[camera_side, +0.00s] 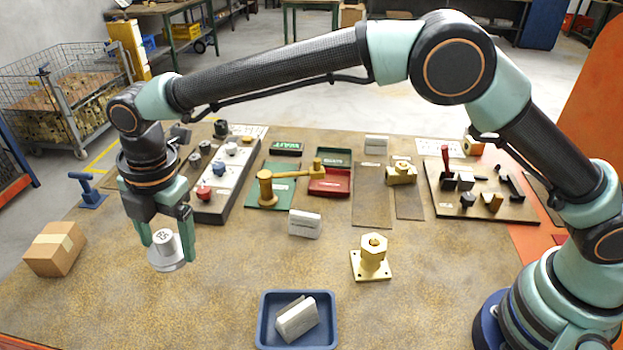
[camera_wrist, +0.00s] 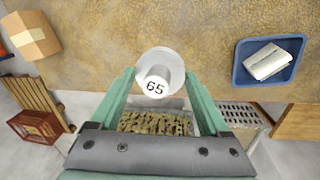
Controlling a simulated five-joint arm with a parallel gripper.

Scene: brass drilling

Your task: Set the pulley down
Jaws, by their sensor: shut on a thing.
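The pulley (camera_side: 167,262) is a pale grey stepped piece with a wide flange at the bottom and a narrower hub marked with a number. In the wrist view the pulley (camera_wrist: 161,62) shows "65" on its face. My gripper (camera_side: 166,243) points down with its green fingers on either side of the pulley and is shut on it. The wrist view also shows my gripper (camera_wrist: 160,85) around it. The pulley is over the left part of the worktable (camera_side: 225,300). I cannot tell whether its flange touches the table.
A cardboard box (camera_side: 55,248) stands at the left edge. A blue tray (camera_side: 328,340) with a pale block lies at the front. A brass fitting (camera_side: 372,258) stands to the right. A rack with colored knobs (camera_side: 240,175) is behind. The table between pulley and tray is clear.

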